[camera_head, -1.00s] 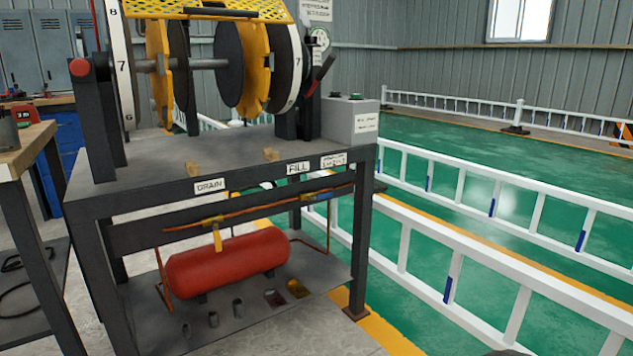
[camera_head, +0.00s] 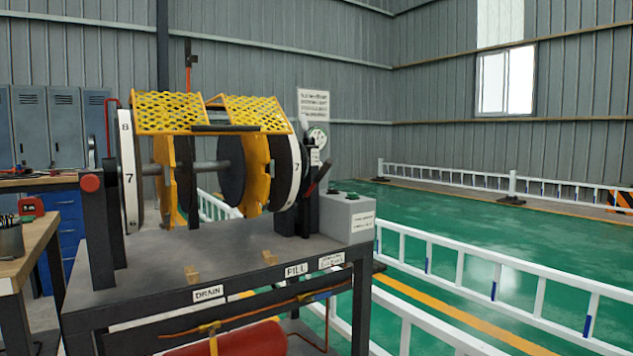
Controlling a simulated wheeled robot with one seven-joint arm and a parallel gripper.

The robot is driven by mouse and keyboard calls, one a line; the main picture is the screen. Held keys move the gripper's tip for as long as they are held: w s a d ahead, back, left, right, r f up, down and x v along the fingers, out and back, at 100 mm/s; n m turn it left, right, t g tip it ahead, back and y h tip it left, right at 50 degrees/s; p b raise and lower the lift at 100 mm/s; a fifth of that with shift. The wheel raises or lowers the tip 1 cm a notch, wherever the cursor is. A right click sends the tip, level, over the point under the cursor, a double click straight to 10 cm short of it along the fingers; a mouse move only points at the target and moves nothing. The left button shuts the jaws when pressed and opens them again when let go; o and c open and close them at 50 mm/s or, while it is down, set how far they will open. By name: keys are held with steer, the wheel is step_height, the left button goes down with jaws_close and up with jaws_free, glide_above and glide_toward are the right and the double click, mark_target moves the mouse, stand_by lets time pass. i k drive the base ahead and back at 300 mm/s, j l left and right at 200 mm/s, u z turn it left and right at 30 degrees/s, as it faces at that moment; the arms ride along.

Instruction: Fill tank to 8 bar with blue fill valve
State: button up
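The red tank (camera_head: 235,341) lies under the dark bench; only its top shows at the lower edge of the view. A FILL label (camera_head: 297,270) and a DRAIN label (camera_head: 208,293) are on the bench's front edge. A copper pipe (camera_head: 255,314) runs below them. A yellow valve handle (camera_head: 212,338) stands by the tank under the DRAIN side. A small blue part, perhaps the fill valve handle (camera_head: 318,297), sits under the FILL side, mostly hidden. A round gauge (camera_head: 317,138) is behind the wheels, too small to read. My gripper is not in view.
The bench top (camera_head: 150,279) carries large wheels under yellow mesh guards (camera_head: 255,113) and a grey button box (camera_head: 347,218). A wooden table (camera_head: 25,250) stands close at left. White railings (camera_head: 460,265) bound the green floor at right.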

mark_target(322, 295)
steer(key=i+l+u, duration=0.15)
steer(key=i, duration=0.4)
steer(key=i+l+u, duration=0.15)
steer(key=i, duration=0.4)
steer(key=i+l+u, duration=0.15)
steer(key=i+l, duration=0.15)
steer(key=i, duration=0.25)
steer(key=i+l+u, duration=0.2)
steer(key=i+l, duration=0.15)
steer(key=i, duration=0.2)
